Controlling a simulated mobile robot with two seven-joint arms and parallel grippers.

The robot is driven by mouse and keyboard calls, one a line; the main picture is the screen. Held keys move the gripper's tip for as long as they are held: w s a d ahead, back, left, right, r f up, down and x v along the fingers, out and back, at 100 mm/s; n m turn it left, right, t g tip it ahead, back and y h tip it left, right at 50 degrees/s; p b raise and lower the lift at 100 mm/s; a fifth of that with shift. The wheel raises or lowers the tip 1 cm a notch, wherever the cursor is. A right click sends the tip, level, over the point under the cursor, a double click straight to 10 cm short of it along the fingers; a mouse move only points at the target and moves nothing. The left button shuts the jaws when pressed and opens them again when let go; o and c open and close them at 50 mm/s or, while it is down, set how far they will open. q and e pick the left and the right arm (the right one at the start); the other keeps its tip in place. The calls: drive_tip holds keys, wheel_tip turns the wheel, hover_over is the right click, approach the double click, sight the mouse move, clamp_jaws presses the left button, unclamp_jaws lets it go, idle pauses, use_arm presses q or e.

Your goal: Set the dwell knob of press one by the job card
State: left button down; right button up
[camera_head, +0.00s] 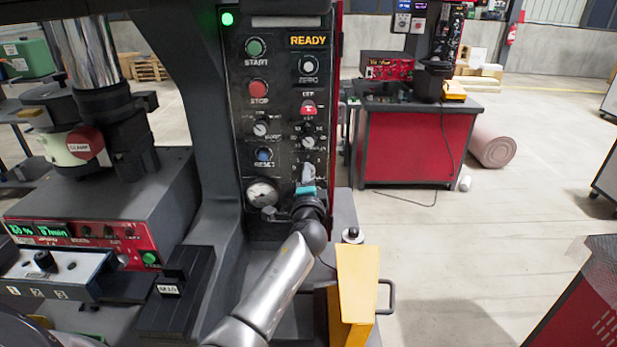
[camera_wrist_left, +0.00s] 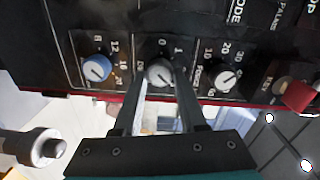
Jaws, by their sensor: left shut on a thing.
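Press one's black control panel (camera_head: 285,110) stands in the middle of the head view, with a lit READY sign (camera_head: 308,40). My left gripper (camera_head: 307,175) is at a knob low on its right side, and hides much of it. In the left wrist view, the left gripper (camera_wrist_left: 160,80) has one finger on each side of a grey knob (camera_wrist_left: 159,71) and is shut on it. A blue knob (camera_wrist_left: 96,68) is on one side and another grey knob (camera_wrist_left: 224,78) on the other. The held knob's label is not readable. I see no readable job card. My right gripper is not in view.
A red key switch (camera_wrist_left: 295,95) lies along the panel. A round gauge (camera_head: 262,194) is left of my left gripper. A yellow box (camera_head: 356,290) stands right of my forearm.

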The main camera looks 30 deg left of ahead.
use_arm(q)
drive_tip(key=shift+r, duration=0.1)
idle(0.4)
drive_tip(key=shift+c, duration=2.3)
unclamp_jaws()
drive_tip(key=v, duration=1.5)
drive_tip(key=shift+s, duration=0.2)
